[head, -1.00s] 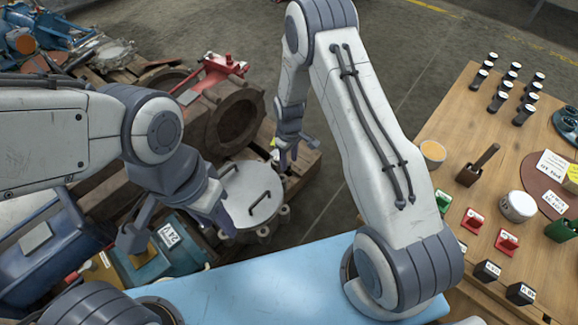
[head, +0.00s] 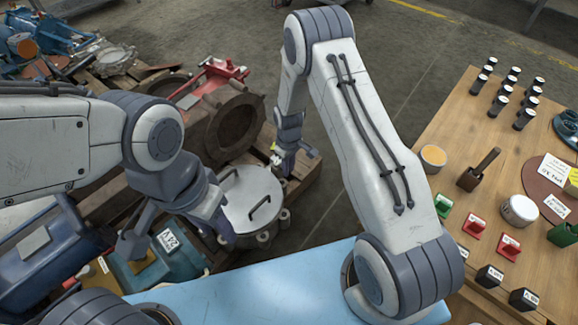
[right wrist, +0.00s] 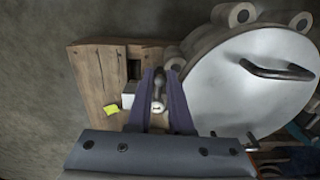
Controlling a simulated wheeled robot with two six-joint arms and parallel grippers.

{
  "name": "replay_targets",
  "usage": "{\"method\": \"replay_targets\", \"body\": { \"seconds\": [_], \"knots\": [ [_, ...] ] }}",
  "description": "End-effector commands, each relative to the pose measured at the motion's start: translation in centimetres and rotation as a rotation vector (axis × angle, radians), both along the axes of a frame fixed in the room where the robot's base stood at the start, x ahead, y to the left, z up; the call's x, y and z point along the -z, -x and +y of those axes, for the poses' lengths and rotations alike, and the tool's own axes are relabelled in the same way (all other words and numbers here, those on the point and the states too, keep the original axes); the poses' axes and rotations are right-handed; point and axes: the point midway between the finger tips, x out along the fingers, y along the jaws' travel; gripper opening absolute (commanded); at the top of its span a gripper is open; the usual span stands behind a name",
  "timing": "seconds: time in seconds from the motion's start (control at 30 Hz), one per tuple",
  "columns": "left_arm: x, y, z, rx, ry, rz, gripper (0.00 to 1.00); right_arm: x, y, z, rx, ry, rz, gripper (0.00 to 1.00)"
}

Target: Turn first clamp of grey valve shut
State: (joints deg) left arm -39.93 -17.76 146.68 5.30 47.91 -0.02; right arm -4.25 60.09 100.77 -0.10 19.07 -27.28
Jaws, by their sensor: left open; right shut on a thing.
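The grey valve has a round pale lid (head: 250,190) with two dark bar handles and stands on the wooden pallet. The lid also shows in the right wrist view (right wrist: 245,85), with round lugs at its rim. My right gripper (head: 279,164) is at the far right rim of the valve. In the right wrist view its fingers (right wrist: 160,88) are shut on a small metal clamp (right wrist: 157,92) beside the lid. The clamp is partly hidden by the fingers. My left gripper (head: 178,234) is open and empty, left of the grey valve.
A blue valve (head: 180,258) lies left of the grey one. A rusty flanged body (head: 235,130) and a red part (head: 215,72) are behind. A wooden table (head: 450,150) with blocks and cups stands right. A yellow tag (right wrist: 110,110) lies on the pallet wood.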

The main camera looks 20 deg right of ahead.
Motion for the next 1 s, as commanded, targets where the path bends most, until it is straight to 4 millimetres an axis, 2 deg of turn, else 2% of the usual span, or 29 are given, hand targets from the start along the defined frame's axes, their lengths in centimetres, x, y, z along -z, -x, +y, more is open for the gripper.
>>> {"method": "replay_targets", "body": {
  "seconds": [0.27, 0.6, 1.0],
  "knots": [
    [-2.1, 0.0, 0.0, 0.000, 0.000, 0.000, 0.45, -0.4, 0.5, 0.9, 0.158, 0.000, 0.004, 0.00],
    [-4.8, 0.0, 0.0, 0.000, 0.000, 0.000, 0.45, -0.3, 1.0, 2.6, 0.472, 0.000, 0.005, 0.00],
    [-6.7, 0.0, 0.0, 0.000, 0.000, 0.000, 0.45, -0.2, 0.7, 4.7, 0.851, 0.001, 0.004, 0.00]
  ]
}}
